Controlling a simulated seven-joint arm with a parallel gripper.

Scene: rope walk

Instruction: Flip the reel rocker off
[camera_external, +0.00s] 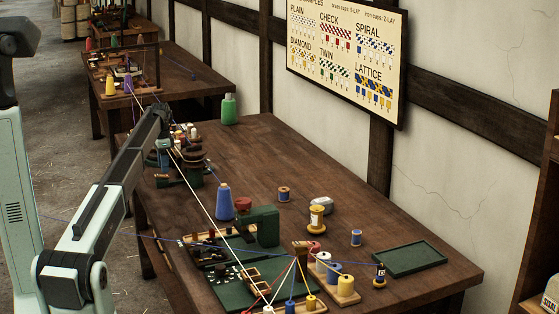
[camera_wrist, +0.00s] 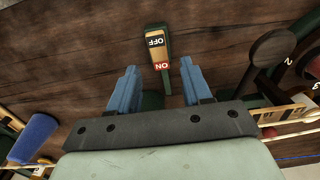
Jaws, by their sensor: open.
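The reel rocker (camera_wrist: 156,44) shows in the wrist view as a small tan switch in a dark green housing, on or just above the brown wooden bench. Which end is pressed in, I cannot tell. My gripper (camera_wrist: 159,68) is open, with its two blue fingers apart and nothing between them. The rocker lies just beyond the fingertips, roughly centred between them. In the external view my arm reaches over the bench's far left part, and I cannot make out the rocker there.
In the wrist view, dark round knobs on an arm (camera_wrist: 273,48) stand close on the right, and a blue cone (camera_wrist: 36,137) lies at lower left. In the external view, a green bottle (camera_external: 229,109) stands behind; taut strings cross the bench. The bench's middle (camera_external: 270,155) is clear.

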